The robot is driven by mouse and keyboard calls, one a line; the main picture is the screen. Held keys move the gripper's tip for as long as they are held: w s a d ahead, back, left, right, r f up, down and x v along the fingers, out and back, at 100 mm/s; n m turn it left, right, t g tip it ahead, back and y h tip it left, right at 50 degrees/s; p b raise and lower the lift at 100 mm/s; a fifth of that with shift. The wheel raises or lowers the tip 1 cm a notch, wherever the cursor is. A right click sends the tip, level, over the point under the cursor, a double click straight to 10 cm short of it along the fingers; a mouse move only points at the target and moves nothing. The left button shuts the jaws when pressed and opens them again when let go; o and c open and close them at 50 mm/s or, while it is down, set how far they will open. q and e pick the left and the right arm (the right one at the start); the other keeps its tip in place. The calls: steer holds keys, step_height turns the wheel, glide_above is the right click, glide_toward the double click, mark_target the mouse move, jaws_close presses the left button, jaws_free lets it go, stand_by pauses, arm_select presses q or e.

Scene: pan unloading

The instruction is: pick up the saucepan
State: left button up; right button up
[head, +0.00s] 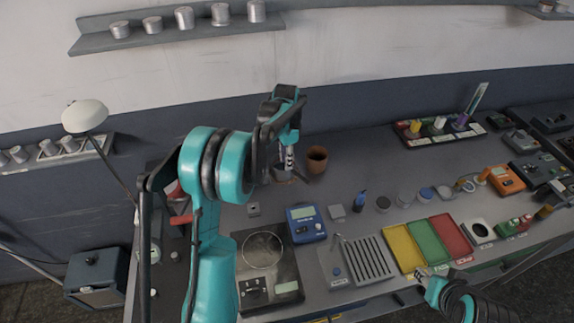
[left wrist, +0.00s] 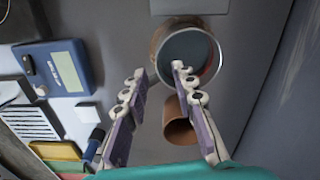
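In the head view, my left gripper (head: 285,166) points down near the back of the table. My right gripper (head: 423,273) is at the front edge; its opening is unclear.
A brown cup (head: 317,155) stands right beside my left gripper; it also shows in the left wrist view (left wrist: 181,128). A blue meter (head: 306,223), a hotplate (head: 280,291) and yellow, green and red trays (head: 428,243) lie in front. A wall shelf (head: 180,35) holds several cans.

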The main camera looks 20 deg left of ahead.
mark_target(288, 180)
arm_select(q)
step_height(288, 180, down, 2)
steer(key=f, duration=0.1)
steer(key=f+b, duration=0.1)
steer(key=f, duration=0.2)
steer(key=shift+w+d+f+b, duration=0.15)
steer(key=shift+d+f+b, duration=0.1)
steer(key=shift+f+b, duration=0.15)
steer(key=shift+r, duration=0.15)
jaws_close()
